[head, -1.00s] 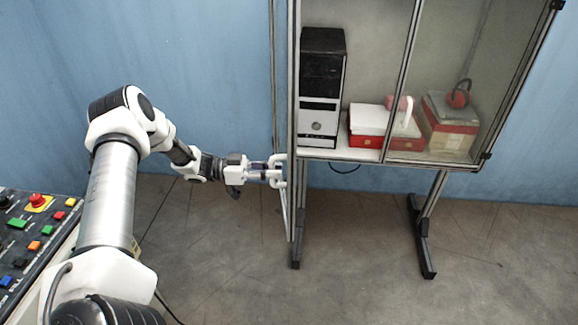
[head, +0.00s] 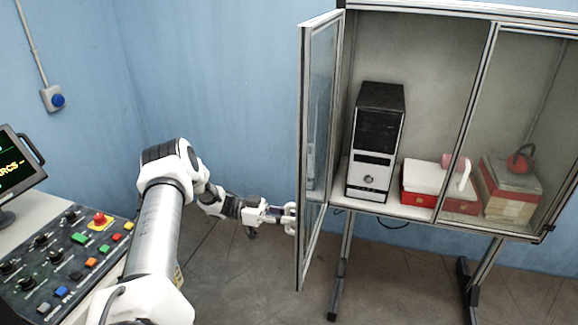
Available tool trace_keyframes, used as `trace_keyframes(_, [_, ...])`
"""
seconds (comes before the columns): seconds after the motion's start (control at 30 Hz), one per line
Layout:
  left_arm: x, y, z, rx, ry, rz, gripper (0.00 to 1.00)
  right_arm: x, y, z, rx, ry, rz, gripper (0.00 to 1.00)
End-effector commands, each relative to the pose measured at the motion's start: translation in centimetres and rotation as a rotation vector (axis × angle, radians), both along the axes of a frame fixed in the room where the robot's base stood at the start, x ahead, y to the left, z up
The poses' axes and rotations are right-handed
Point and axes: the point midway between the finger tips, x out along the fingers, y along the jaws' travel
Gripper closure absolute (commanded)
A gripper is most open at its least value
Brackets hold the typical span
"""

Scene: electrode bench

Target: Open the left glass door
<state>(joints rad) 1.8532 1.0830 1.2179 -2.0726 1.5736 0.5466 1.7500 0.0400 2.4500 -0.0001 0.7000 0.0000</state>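The left glass door (head: 318,150) of the cabinet stands swung wide open, its metal frame seen nearly edge-on. The cabinet (head: 415,221) shows its left compartment uncovered. My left gripper (head: 292,218) is at the outer side of the door, with its fingertips at the lower part of the door frame. The handle is hidden there, and I cannot tell whether the fingers are closed on it. My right gripper is not in view.
Inside the cabinet are a computer tower (head: 374,145), red-and-white boxes (head: 425,182) and a red headset (head: 521,160). The right glass pane (head: 520,100) is closed. A control panel (head: 65,262) and a monitor (head: 18,172) stand at the left. A wall switch (head: 54,98) is behind.

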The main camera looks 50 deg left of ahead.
Motion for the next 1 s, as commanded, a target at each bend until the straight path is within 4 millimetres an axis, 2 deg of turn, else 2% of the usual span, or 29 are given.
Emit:
trace_keyframes(0.03, [0.0, 0.0, 0.0, 0.0, 0.0, 0.0, 0.64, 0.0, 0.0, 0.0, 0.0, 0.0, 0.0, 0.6])
trace_keyframes(0.07, [0.0, 0.0, 0.0, 0.0, 0.0, 0.0, 0.59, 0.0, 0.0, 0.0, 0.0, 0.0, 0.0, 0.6])
trace_keyframes(0.37, [0.0, 0.1, 0.0, 0.001, -0.001, 0.001, 0.59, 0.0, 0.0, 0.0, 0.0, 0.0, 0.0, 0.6])
trace_keyframes(0.47, [-0.5, 0.8, 0.0, 0.0, -0.002, 0.002, 0.59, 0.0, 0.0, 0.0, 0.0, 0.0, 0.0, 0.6])
trace_keyframes(0.57, [-1.6, 2.3, 0.0, 0.002, -0.001, 0.004, 0.59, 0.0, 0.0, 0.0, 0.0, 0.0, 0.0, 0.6])
trace_keyframes(0.8, [-5.2, 7.3, -0.2, 0.005, 0.002, 0.003, 0.59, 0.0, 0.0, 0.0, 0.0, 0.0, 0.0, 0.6])
trace_keyframes(1.0, [-6.9, 9.6, -0.1, 0.002, 0.002, 0.001, 0.59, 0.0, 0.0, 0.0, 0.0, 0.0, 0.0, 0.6])
